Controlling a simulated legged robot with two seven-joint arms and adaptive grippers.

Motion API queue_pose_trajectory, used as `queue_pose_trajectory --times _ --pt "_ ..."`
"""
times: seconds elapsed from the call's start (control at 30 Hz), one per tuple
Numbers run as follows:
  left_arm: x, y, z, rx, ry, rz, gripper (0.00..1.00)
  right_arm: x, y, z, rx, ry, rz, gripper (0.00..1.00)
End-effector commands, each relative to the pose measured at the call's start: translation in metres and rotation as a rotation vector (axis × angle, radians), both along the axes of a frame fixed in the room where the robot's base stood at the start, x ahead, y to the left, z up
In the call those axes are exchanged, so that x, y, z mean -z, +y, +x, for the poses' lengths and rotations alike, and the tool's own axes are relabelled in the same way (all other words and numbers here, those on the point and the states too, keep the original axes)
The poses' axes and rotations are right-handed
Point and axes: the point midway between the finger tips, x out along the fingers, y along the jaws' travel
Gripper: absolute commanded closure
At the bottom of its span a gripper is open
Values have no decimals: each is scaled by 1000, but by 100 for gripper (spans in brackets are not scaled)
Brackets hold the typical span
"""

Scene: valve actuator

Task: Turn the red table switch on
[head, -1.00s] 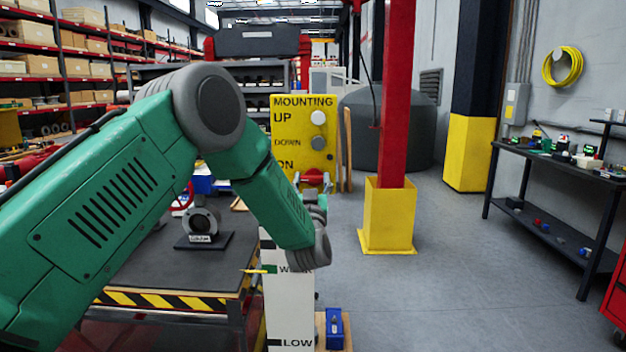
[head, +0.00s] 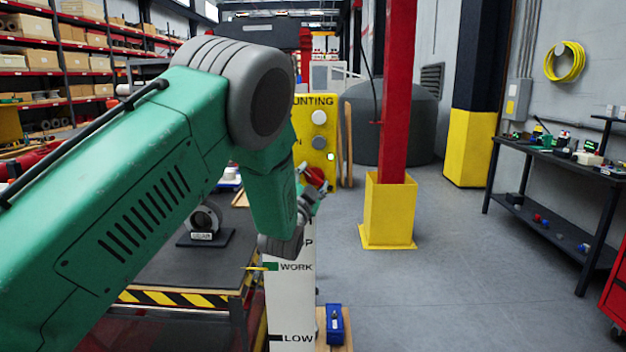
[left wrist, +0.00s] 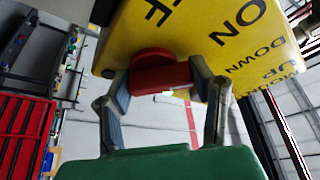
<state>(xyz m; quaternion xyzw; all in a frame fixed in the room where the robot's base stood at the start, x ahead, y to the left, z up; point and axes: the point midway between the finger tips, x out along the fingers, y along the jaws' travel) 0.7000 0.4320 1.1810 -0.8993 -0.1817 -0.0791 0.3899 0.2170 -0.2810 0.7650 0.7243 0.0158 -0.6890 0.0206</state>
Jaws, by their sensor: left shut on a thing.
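The red switch (head: 316,176) sits low on the front of a yellow panel (head: 321,117). In the head view it is tilted and partly hidden by my left gripper (head: 312,196). In the left wrist view the red switch handle (left wrist: 160,79) lies between the two fingers of my left gripper (left wrist: 158,84), which is shut on it. The panel also shows there, with ON and part of OFF lettered near the switch (left wrist: 210,38). A small pale-green light (head: 331,156) glows on the panel. My right gripper is not in view.
A dark-topped bench (head: 170,270) with a striped edge stands at left, below my arm. A white post marked WORK and LOW (head: 291,310) stands in front of the panel. A red column in a yellow base (head: 388,215) is to the right.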

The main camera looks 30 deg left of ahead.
Motion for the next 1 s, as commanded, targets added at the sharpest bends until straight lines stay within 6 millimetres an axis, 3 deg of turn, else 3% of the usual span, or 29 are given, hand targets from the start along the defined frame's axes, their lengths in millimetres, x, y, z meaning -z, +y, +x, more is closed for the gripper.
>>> queue_pose_trajectory --times 0.03,0.57,0.6,0.67,1.0 --pt "7 -1 -1 2 22 6 79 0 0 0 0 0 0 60" --pt "7 -2 0 4 35 27 79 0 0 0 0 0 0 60" --pt "7 -2 0 4 34 27 47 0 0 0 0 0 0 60" --pt "7 -2 -1 4 34 27 29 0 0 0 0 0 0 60" --pt "3 -1 -2 2 24 28 29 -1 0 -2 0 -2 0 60"
